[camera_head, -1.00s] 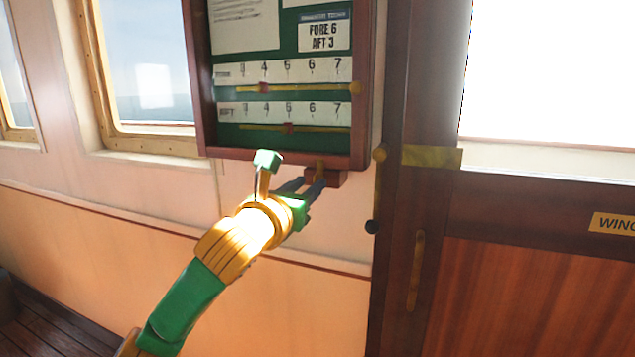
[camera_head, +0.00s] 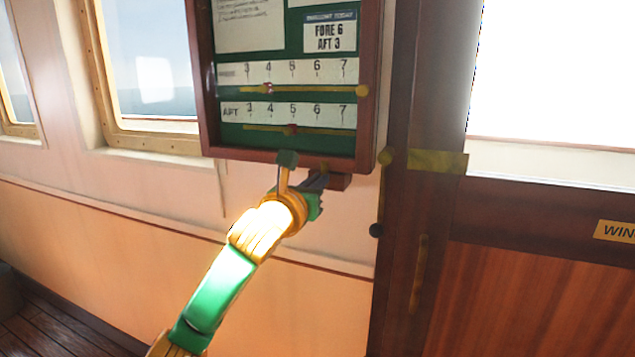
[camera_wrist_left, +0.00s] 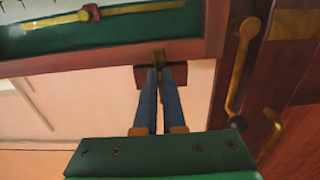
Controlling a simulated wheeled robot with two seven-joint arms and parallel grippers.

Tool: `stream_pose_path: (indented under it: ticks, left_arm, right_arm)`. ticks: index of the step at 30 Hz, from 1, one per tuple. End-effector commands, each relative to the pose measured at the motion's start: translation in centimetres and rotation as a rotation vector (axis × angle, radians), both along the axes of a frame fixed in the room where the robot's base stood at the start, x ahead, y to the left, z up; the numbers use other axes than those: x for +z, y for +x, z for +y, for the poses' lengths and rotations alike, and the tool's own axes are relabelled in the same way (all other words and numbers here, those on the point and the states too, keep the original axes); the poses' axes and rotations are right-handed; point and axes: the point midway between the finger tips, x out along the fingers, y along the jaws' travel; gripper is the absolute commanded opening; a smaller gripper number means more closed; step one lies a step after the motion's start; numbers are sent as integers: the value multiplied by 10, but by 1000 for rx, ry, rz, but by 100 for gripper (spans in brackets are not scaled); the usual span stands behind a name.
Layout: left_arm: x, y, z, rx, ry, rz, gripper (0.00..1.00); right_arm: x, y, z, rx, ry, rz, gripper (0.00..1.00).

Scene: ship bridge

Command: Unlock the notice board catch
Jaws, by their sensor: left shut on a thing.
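The notice board (camera_head: 290,155) hangs on the wall with a dark red frame and a green face. In the head view my left gripper (camera_head: 319,180) partly hides the catch. My right gripper is not in view.
A brass handle lever with a dark knob (camera_head: 376,230) hangs just right of the board, beside the wooden door (camera_head: 530,290). Brass sliders (camera_head: 300,129) lie across the board face. Windows (camera_head: 150,75) are at left. The wall below the board is clear.

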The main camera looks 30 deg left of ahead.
Motion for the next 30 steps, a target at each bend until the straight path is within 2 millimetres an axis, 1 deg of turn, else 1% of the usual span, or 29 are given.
stream_pose_path:
  ticks: [5,11,18,30]
  left_arm:
    - [0,0,0,-1,-43,-7,0]
    - [1,0,2,-1,-167,-33,0]
    - [-1,-1,5,-1,-382,-83,0]
    - [-6,-2,9,0,-755,-172,0]
  right_arm:
    - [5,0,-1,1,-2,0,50]
    - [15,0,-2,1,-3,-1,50]
    - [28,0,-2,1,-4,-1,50]
    - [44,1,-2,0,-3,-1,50]
